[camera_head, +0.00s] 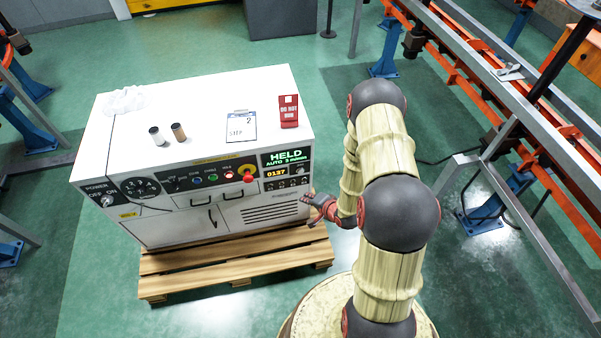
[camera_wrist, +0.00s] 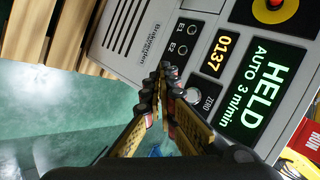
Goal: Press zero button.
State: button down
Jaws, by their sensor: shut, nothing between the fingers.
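The white control cabinet (camera_head: 215,215) has a panel with a green display (camera_head: 286,157) reading HELD, AUTO 3 m/min, and small amber digits (camera_wrist: 224,55) below it. In the wrist view, the ZERO label (camera_wrist: 208,104) sits beside a round pale button (camera_wrist: 193,96), close to the right of my fingers. My gripper (camera_wrist: 168,70) is shut and empty, its fingertips over the panel's lower row. Whether the tips touch the panel cannot be told. In the head view my gripper (camera_head: 306,199) is at the cabinet's front right corner.
Two sockets marked E1 (camera_wrist: 192,29) and E2 (camera_wrist: 183,49) lie beyond the fingertips. A red emergency knob on yellow (camera_head: 247,177) is left of the display. The cabinet stands on a wooden pallet (camera_head: 165,287).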

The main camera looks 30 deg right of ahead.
aim_at(301, 171)
jog(key=w+d+b, duration=0.1)
jog(key=w+d, duration=0.1)
jog(key=w, duration=0.6)
jog(key=shift+w+d, duration=0.2)
jog(key=shift+d, duration=0.05)
jog(key=shift+w, duration=0.1)
dwell(1.4)
jog(key=shift+w+d, duration=0.1)
jog(key=shift+w, duration=0.2)
jog(key=shift+w+d, duration=0.1)
jog(key=shift+w, duration=0.3)
dwell(0.8)
jog(key=shift+s, duration=0.1)
jog(key=shift+s+p, duration=0.4)
jog(key=shift+s, duration=0.3)
jog(key=shift+a, duration=0.2)
